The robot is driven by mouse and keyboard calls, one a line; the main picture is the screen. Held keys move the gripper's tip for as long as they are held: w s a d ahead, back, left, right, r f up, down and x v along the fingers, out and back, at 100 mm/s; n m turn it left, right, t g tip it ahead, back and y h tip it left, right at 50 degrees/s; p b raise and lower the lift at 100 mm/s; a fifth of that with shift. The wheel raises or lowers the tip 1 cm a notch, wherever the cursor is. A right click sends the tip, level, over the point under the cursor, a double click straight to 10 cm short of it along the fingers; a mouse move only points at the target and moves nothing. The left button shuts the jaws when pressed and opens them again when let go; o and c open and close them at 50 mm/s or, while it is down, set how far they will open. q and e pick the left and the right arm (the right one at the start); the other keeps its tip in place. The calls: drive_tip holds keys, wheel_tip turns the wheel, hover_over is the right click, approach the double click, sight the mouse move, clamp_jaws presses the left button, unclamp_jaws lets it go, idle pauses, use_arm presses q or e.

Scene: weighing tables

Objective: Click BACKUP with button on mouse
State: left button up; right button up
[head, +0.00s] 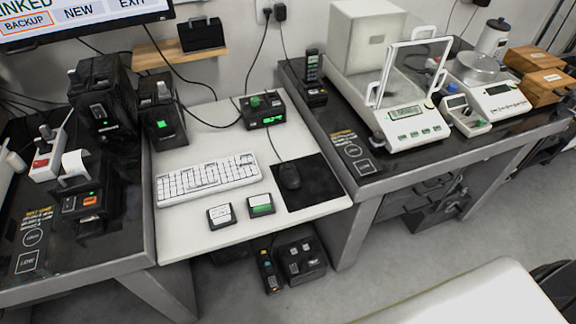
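A black computer mouse (289,176) lies on a black mouse pad (318,184) on the right part of the white middle desk. Its cable runs back toward a black device. A monitor (85,17) at the top left is cut off by the picture edge. No cursor can be made out. Neither of my grippers is in view.
A white keyboard (208,180) lies left of the mouse pad. Two small boxes (221,216) sit in front of it. A black device with a green display (263,112) stands behind. Dark weighing tables with balances (410,115) and printers flank the desk. A pale surface (480,298) is at lower right.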

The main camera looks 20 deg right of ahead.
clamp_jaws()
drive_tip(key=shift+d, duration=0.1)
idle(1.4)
